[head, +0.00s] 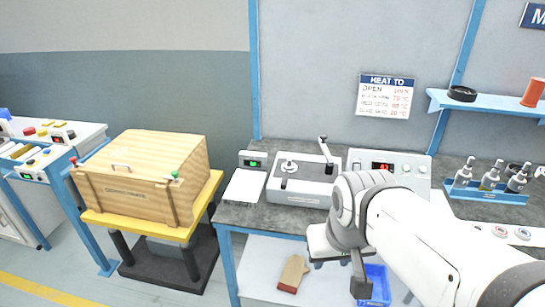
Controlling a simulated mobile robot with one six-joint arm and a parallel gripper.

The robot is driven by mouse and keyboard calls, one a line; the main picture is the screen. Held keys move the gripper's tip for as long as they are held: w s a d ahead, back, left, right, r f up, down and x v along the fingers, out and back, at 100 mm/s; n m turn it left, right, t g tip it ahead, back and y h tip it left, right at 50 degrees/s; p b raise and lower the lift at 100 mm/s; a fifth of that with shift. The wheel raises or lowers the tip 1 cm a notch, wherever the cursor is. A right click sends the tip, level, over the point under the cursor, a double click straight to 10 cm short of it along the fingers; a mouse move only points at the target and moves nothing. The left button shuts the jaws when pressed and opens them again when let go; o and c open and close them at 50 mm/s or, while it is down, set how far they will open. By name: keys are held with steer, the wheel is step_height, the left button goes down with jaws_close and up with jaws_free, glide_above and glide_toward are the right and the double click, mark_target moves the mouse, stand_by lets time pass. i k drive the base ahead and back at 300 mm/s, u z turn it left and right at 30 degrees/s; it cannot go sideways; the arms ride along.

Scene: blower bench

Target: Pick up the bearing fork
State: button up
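I cannot make out a bearing fork for certain in the head view; it may be hidden behind my arm or too small to tell. My gripper (340,262) hangs at the front edge of the grey bench, right of centre. One dark finger shows in front of a blue bin (376,284). The wrist hides the rest, so I cannot see whether it is open or holds anything. A tan piece with a red end (292,273) lies on the white lower shelf, left of my gripper; I cannot tell what it is.
A grey device with a lever (300,180) and a control box with a red display (388,167) stand on the bench (240,216). Bottles (489,178) stand in a blue rack at right. A wooden chest (140,175) sits on a yellow stand at left.

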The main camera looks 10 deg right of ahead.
mark_target(284, 182)
steer(key=z, duration=0.05)
steer(key=i, duration=1)
steer(key=u, duration=0.05)
